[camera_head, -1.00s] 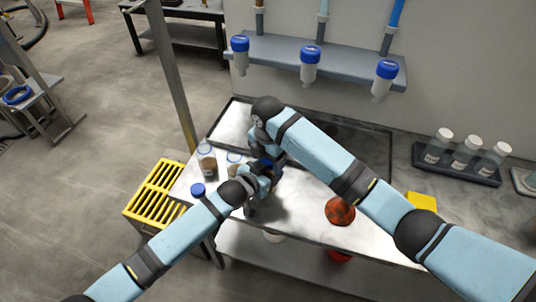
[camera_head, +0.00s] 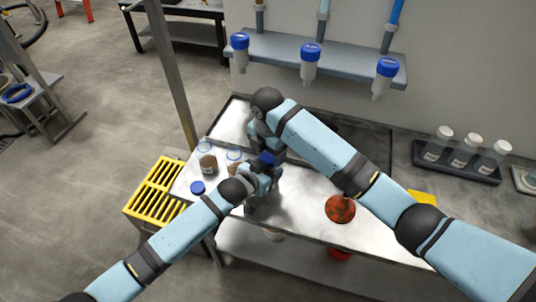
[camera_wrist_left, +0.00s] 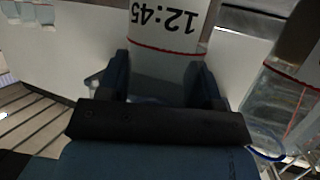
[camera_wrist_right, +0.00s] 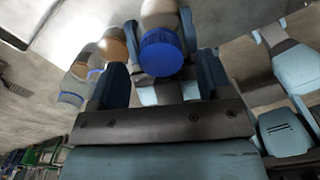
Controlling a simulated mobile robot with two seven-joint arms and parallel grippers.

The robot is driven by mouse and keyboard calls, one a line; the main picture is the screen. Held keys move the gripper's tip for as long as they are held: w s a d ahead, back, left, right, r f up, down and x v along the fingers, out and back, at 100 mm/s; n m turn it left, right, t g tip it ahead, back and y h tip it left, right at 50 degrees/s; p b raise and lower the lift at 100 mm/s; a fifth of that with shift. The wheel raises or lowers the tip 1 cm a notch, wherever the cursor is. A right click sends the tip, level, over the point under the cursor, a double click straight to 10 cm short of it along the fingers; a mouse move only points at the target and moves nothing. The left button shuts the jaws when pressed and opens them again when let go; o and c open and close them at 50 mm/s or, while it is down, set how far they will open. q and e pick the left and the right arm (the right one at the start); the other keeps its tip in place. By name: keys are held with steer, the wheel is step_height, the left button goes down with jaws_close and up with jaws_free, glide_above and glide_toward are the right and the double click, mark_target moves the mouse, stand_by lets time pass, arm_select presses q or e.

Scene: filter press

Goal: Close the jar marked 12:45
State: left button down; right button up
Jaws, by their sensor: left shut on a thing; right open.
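The jar marked 12:45 (camera_wrist_left: 165,35) is between the fingers of my left gripper (camera_wrist_left: 160,68), which is shut on it; its label shows in the left wrist view. In the right wrist view a blue lid (camera_wrist_right: 161,52) sits at the end of a pale jar (camera_wrist_right: 160,14), between the spread fingers of my right gripper (camera_wrist_right: 158,22). My right gripper is open around the lid. The lid also shows in the head view (camera_head: 267,158), where both grippers meet over the table and hide most of the jar. Whether the lid is fully seated cannot be told.
Two jars with brown contents (camera_head: 207,162) (camera_head: 234,158) stand at the table's left end. Another blue lid (camera_head: 197,187) lies near them. A red-orange round thing (camera_head: 340,209) is on the table to the right. A yellow slatted rack (camera_head: 155,189) stands left.

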steer(key=shift+r, duration=1.35)
steer(key=shift+c, duration=0.2)
step_height(320, 180, up, 4)
steer(key=shift+f, duration=0.15)
steer(key=shift+f, duration=4.05)
